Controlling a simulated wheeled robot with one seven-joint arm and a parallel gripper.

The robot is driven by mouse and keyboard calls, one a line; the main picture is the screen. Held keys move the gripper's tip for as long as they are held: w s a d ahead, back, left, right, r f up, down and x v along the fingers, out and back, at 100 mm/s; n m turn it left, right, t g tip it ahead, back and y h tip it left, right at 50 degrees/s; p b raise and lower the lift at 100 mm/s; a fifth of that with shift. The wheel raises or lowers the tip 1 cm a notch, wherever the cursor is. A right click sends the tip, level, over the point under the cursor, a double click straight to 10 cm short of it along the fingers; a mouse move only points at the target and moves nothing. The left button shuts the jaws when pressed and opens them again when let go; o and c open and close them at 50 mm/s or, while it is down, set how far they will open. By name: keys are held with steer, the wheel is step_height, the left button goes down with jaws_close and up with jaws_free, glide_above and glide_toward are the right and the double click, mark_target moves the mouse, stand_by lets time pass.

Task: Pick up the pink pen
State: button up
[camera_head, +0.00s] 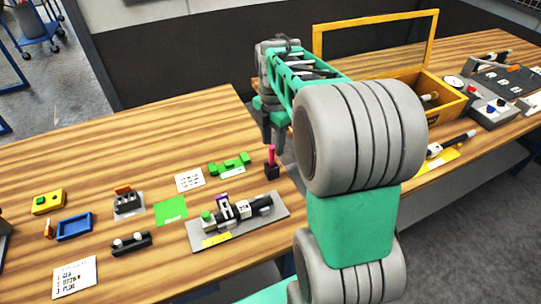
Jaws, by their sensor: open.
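The pink pen (271,153) stands upright in a small dark holder (272,171) near the right end of the left wooden table. My gripper (273,137) hangs above and just behind the pen, pointing down. Its fingers look open, with nothing visible between them. The pen's top is close to the fingertips in this view; I cannot tell whether they touch. My arm hides part of the area to the right of the pen.
Left of the pen lie a green block piece (230,164), a white card (189,180) and a grey fixture plate (267,222). Several small items lie further left. A yellow toolbox (447,103) with a raised frame stands on the right table. The back of the left table is clear.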

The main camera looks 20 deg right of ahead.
mark_target(272, 162)
step_height(272, 162, down, 5)
steer(key=shift+a+r+p, duration=0.15)
steer(key=shift+r+p, duration=0.05)
steer(key=shift+p, duration=0.3)
jaws_close()
